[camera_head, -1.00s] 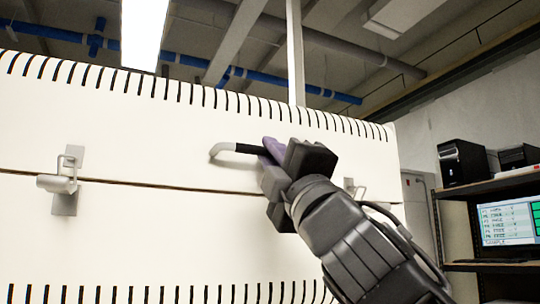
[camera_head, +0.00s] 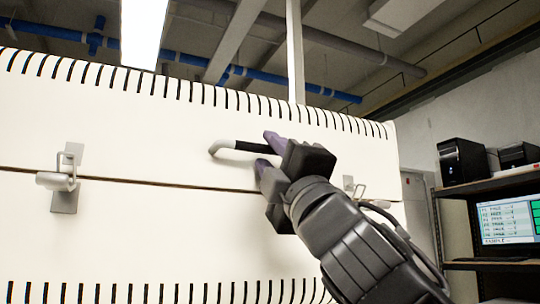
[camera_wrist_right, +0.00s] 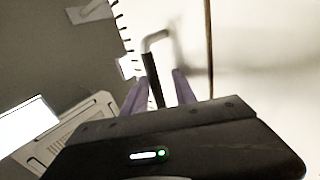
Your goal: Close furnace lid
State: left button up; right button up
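The white furnace lid (camera_head: 130,120) is the upper part of a large furnace body (camera_head: 150,235). It rests down on the lower part, with only a thin dark seam between them. A bent handle with a pale end and black grip (camera_head: 240,147) sticks out from the lid. My right gripper (camera_head: 268,152) is at the handle's right end, with its purple fingers spread apart. In the right wrist view, the black grip (camera_wrist_right: 151,72) lies between the open fingers (camera_wrist_right: 160,88), with gaps visible on the sides. My left gripper is not in view.
A metal latch (camera_head: 62,180) sits across the seam at the left, and another latch (camera_head: 352,187) is at the right, partly behind my arm. A shelf with a black computer (camera_head: 462,162) and a monitor (camera_head: 507,221) stands to the right.

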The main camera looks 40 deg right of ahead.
jog(key=b+v, duration=0.2)
jog(key=v, duration=0.5)
jog(key=shift+s+f, duration=0.25)
jog(key=shift+f, duration=0.05)
